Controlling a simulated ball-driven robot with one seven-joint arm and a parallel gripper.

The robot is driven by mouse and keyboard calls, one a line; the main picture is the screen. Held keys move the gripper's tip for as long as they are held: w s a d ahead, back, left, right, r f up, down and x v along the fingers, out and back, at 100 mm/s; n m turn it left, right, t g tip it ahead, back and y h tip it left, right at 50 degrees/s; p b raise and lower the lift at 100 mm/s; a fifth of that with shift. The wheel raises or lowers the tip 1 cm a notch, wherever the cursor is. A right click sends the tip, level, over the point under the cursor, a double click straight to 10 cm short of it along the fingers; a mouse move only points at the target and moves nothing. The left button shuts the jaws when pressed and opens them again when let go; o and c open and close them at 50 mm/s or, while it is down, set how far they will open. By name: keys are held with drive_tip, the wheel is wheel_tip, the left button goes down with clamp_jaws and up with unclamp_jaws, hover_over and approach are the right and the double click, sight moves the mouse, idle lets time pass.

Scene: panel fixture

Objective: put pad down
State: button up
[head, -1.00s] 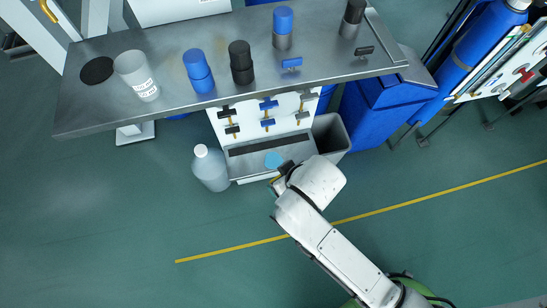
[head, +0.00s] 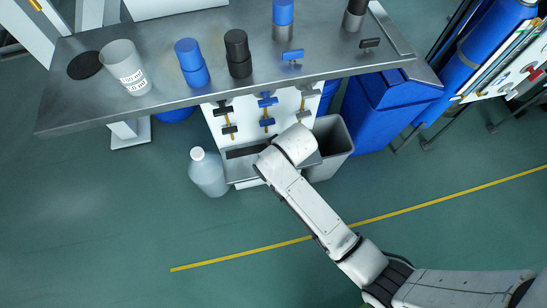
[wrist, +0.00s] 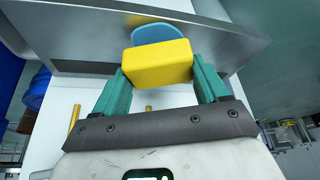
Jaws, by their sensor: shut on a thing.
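The pad is a yellow block (wrist: 157,62) in the wrist view. My gripper (wrist: 158,78) is shut on it, with one green finger at each side. Just beyond the pad a blue rounded patch (wrist: 165,33) shows in part on the grey metal surface; the pad covers the rest. I cannot tell whether the pad touches the surface. In the head view my arm reaches over the grey tray (head: 238,170) at the foot of the white valve panel (head: 232,112) and hides the pad, the patch and my fingertips.
A pale bottle (head: 208,174) stands left of the tray and a grey bin (head: 330,152) to its right. Above is the metal bench (head: 150,75) with a white cup (head: 124,68), blue cylinders (head: 191,62) and black cylinders (head: 238,54). The floor at left is clear.

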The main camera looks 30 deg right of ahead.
drive_tip(key=shift+f, duration=0.9)
drive_tip(key=shift+r, duration=0.1)
drive_tip(key=o, duration=1)
drive_tip(key=p+v, duration=0.4)
drive_tip(key=v, duration=0.7)
drive_tip(key=s+d+g, duration=0.1)
drive_tip(key=s+d, duration=0.1)
drive_tip(key=s, duration=0.4)
drive_tip(key=s+d+r+m+g, duration=0.1)
drive_tip(key=s+d, duration=0.2)
drive_tip(key=s, duration=0.3)
drive_tip(key=s+d+r+g, duration=0.1)
drive_tip(key=s+d, duration=0.1)
drive_tip(key=s, duration=0.4)
drive_tip(key=shift+s+d+r+g+h, duration=0.1)
drive_tip(key=shift+s+d+g+h, duration=0.05)
drive_tip(key=shift+s+g+h, duration=0.2)
